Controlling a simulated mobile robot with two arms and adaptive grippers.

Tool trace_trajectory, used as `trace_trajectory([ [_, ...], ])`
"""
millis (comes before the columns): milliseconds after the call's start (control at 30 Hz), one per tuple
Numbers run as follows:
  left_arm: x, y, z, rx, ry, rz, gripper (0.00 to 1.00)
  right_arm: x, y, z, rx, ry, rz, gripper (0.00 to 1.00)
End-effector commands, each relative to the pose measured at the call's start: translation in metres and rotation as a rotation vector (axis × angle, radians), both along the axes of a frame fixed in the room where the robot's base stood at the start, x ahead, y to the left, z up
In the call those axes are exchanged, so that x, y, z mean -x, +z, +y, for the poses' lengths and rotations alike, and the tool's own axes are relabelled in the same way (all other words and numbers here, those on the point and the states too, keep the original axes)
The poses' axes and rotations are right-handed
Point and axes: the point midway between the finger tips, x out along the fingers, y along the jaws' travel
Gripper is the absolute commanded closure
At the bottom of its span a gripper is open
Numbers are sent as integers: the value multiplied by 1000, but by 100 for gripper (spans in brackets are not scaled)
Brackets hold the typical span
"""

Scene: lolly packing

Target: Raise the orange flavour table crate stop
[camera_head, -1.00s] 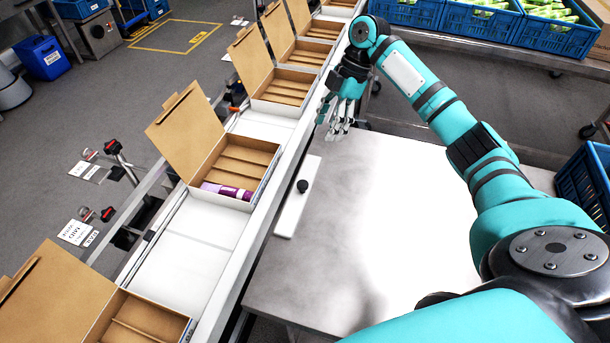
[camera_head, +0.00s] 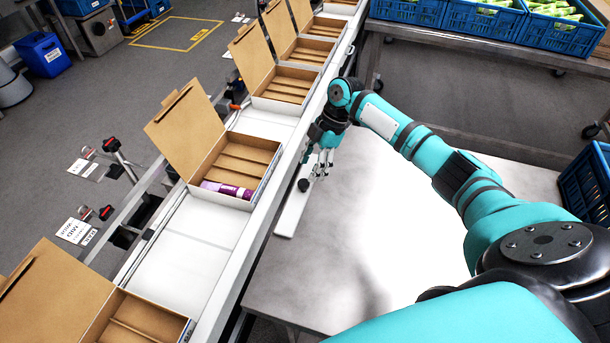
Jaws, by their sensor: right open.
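A flat white bar with a black knob (camera_head: 303,185) lies along the left edge of the grey-topped table (camera_head: 400,215), beside the conveyor. I take this white bar (camera_head: 291,217) to be the crate stop; it lies flat. My right gripper (camera_head: 318,172) is open, fingers pointing down, just above and beyond the knob. It hides the far end of the bar. I cannot tell whether the fingers touch the knob. My left gripper is not in view.
A conveyor (camera_head: 185,262) runs along the left with several open cardboard boxes; one box (camera_head: 240,160) holds a purple lolly pack (camera_head: 228,190). Blue crates of green packs (camera_head: 480,20) stand at the back. Another blue crate (camera_head: 590,185) is at the right. Most of the tabletop is bare.

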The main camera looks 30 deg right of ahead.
Motion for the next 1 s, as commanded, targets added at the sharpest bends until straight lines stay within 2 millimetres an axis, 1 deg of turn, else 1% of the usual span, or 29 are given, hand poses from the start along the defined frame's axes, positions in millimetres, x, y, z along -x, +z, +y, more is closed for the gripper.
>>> trace_trajectory([
  [33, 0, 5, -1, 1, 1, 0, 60, 0, -7, 5, -2, 0, 3, 46],
  [100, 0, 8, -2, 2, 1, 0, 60, 0, -20, 10, 0, 1, 3, 46],
  [200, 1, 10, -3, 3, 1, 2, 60, -1, -34, 15, -1, 0, 2, 46],
  [300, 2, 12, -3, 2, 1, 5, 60, -1, -43, 18, -1, 0, 1, 46],
  [467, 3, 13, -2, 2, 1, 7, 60, -1, -50, 21, 0, 0, 0, 46],
  [700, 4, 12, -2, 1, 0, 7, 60, -1, -51, 21, 1, 1, 0, 46],
  [1000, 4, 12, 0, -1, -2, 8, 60, -1, -51, 21, 1, 0, 0, 85],
])
